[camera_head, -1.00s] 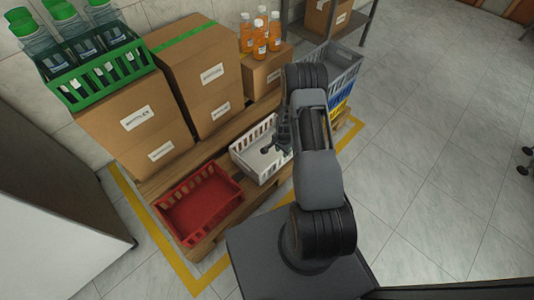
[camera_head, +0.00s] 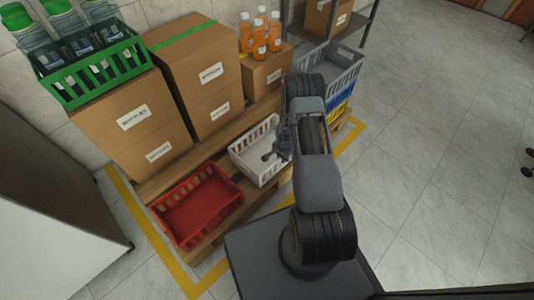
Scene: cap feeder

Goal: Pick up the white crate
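The white crate (camera_head: 243,158) sits on the wooden pallet, between the red crate and my arm. It looks empty, and its right side is partly hidden by my arm. My gripper (camera_head: 268,157) is over the crate's right part, seen from above. The finger part is small and dark, and I cannot tell whether it is open or shut, or whether it touches the crate.
A red crate (camera_head: 197,205) lies left of the white crate on the wooden pallet (camera_head: 160,179). Cardboard boxes (camera_head: 192,70) stand behind, with a green crate (camera_head: 98,86) of bottles on the left. Grey, blue and yellow crates (camera_head: 341,77) are stacked right.

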